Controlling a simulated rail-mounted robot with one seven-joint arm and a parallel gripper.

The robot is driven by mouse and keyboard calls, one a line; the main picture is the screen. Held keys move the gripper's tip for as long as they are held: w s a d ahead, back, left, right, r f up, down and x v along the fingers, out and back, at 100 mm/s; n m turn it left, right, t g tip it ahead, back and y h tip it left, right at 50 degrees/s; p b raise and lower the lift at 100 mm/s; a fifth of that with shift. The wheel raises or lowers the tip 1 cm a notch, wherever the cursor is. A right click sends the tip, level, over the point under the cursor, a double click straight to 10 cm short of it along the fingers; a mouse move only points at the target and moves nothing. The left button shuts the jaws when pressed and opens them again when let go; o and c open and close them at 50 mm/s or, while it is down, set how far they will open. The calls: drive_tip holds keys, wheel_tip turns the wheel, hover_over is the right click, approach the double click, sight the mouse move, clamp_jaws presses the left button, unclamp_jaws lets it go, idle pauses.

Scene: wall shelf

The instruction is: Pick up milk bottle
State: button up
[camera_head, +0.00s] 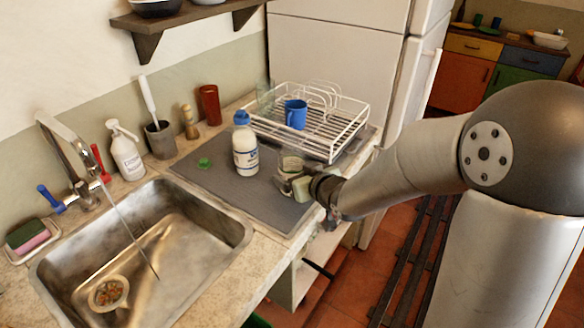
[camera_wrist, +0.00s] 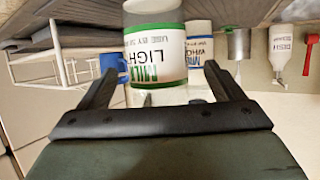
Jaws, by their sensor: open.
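A milk bottle (camera_head: 245,158) with a blue cap stands upright on the grey mat in the head view. A clear, open-looking container (camera_head: 290,164) stands to its right, close to my gripper (camera_head: 302,187). In the wrist view, a large milk bottle with a green label (camera_wrist: 155,45) is in front of my open gripper (camera_wrist: 160,78), roughly centred between the fingers. I cannot tell whether they touch it. A second milk bottle with a blue band (camera_wrist: 199,48) is behind it. My arm partly hides the area beside the container.
A white dish rack (camera_head: 335,135) with a blue mug (camera_head: 295,114) stands behind the bottles. A green cap-like item (camera_head: 204,163) lies on the mat (camera_head: 235,185). The sink (camera_head: 150,245), with running water, is at left. A soap bottle (camera_head: 126,155) stands behind it.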

sight(292, 169)
drive_tip(key=x, duration=0.4)
drive_tip(key=shift+w+d, duration=0.1)
drive_tip(key=shift+r, duration=0.1)
drive_tip(key=c, duration=1.1)
drive_tip(key=shift+c, duration=0.2)
